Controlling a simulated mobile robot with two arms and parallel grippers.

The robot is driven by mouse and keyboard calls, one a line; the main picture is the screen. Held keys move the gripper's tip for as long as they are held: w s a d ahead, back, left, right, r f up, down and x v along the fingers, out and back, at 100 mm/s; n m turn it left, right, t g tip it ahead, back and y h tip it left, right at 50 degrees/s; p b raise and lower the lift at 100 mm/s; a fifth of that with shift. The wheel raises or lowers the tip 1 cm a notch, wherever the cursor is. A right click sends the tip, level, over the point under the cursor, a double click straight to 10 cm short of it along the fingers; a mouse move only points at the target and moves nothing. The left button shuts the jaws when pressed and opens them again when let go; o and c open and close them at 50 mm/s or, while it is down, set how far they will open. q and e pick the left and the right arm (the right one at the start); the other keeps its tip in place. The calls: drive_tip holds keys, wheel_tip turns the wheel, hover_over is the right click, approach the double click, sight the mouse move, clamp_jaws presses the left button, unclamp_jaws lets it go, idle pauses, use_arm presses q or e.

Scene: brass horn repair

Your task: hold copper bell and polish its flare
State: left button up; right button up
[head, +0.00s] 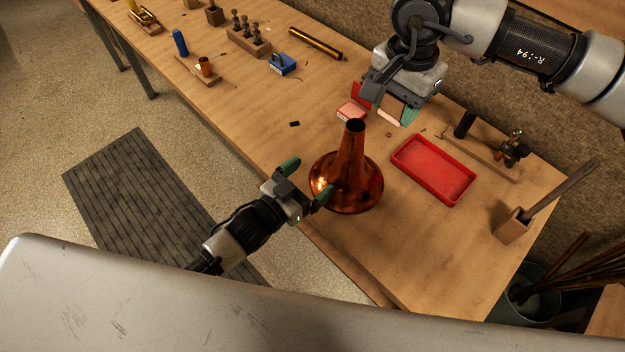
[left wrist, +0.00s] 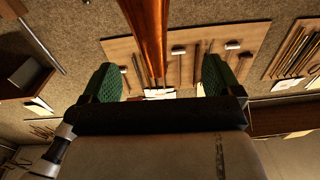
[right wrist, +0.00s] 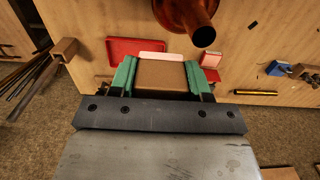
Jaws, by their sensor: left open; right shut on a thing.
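The copper bell (head: 352,162) stands upright on the workbench near its front edge, flare down and narrow end up. My left gripper (head: 307,181) is open beside the flare, with one green fingertip overlapping it in the head view; I cannot tell whether they touch. In the left wrist view the bell's copper stem (left wrist: 148,35) shows beyond and between the open fingers. My right gripper (head: 391,105) is shut on a brown block (right wrist: 162,75) with a pale pink edge, held above the bench behind the bell. The bell also shows in the right wrist view (right wrist: 182,12).
A red tray (head: 432,170) lies right of the bell. A small red box with a pale pad (head: 350,112) is behind it. A wooden block with a rod (head: 513,226) stands at the right. A blue item (head: 283,64) and brass tube (head: 315,43) lie further back.

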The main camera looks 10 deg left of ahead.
sight(343, 158)
use_arm(q)
drive_tip(key=shift+h, duration=0.3)
drive_tip(key=x, duration=0.8)
drive_tip(key=s+d+x, duration=0.1)
drive_tip(key=x, duration=0.3)
drive_tip(key=shift+d, duration=0.1)
drive_tip(key=shift+r, duration=0.1)
drive_tip(key=c, duration=1.2)
use_arm(e)
drive_tip(key=shift+f, duration=0.1)
